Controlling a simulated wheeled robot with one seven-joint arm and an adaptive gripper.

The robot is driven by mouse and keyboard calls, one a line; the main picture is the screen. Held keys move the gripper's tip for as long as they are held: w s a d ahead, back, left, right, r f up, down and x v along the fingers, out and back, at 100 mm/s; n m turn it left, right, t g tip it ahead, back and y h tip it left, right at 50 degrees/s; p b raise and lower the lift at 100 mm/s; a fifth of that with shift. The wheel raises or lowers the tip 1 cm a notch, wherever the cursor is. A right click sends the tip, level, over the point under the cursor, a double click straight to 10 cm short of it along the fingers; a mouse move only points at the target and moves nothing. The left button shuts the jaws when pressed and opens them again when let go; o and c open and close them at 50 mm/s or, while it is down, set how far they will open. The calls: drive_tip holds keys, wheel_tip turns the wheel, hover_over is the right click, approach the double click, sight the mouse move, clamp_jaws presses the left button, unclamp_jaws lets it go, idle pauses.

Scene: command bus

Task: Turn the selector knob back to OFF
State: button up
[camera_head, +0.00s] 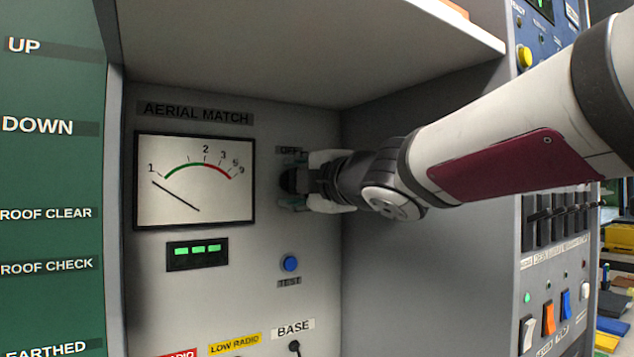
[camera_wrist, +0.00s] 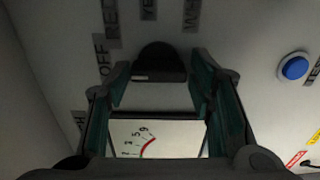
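The dark selector knob (camera_wrist: 160,62) is on the pale panel, at upper middle in the wrist view. My gripper (camera_wrist: 160,80) is open, one finger on each side of the knob, with narrow gaps showing between fingertips and knob. In the head view my gripper (camera_head: 295,182) reaches in from the right and hides most of the knob. The OFF label (camera_head: 288,150) shows just above it.
The AERIAL MATCH meter (camera_head: 195,180) is left of my gripper, its needle near 1. A green-lit display (camera_head: 197,254) and a blue TEST button (camera_head: 290,263) are below. A shelf (camera_head: 330,50) overhangs, and a grey side wall (camera_head: 430,260) stands close on the right.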

idle(0.3)
drive_tip(key=v, duration=1.2)
